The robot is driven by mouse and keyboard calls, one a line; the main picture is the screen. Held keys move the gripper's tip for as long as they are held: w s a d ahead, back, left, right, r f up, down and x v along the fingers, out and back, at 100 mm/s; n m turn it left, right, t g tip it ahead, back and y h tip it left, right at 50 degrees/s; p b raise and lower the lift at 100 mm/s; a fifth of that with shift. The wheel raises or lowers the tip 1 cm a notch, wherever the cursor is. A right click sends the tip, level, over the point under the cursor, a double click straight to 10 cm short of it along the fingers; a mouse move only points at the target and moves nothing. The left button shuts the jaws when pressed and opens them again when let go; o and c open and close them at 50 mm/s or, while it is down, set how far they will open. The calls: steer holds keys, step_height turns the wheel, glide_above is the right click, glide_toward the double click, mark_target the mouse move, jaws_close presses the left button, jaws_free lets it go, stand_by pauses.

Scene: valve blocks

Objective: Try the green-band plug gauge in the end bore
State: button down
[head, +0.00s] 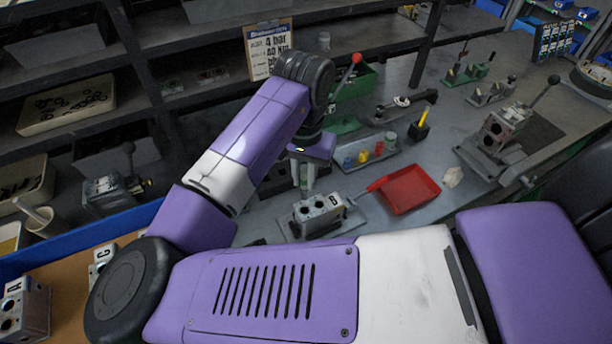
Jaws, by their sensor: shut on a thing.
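A grey valve block marked B (318,214) sits on the bench, with dark round bores in its visible faces. My gripper (303,183) points down just above and behind the block's left part. It is shut on a slim grey-green piece that looks like the green-band plug gauge (303,174). The fingers and the gauge are small and partly merged here. I cannot tell whether the gauge's lower end touches the block or is in a bore.
A grey tray (368,170) behind the block holds blue, yellow and red pieces and a grey-green one. A clamp fixture (505,128) stands farther right. More blocks (25,305) stand at the lower left.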

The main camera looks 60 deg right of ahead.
mark_target(304, 199)
stand_by(0.4)
steer(key=shift+w+f+b, duration=0.1)
steer(key=shift+f+b, duration=1.4)
steer(key=shift+f, duration=1.05)
steer(key=shift+f+b, duration=0.85)
steer(key=shift+f, duration=1)
steer(key=shift+r, duration=0.15)
stand_by(1.2)
step_height(304, 199, up, 7)
steer(key=p, duration=0.7)
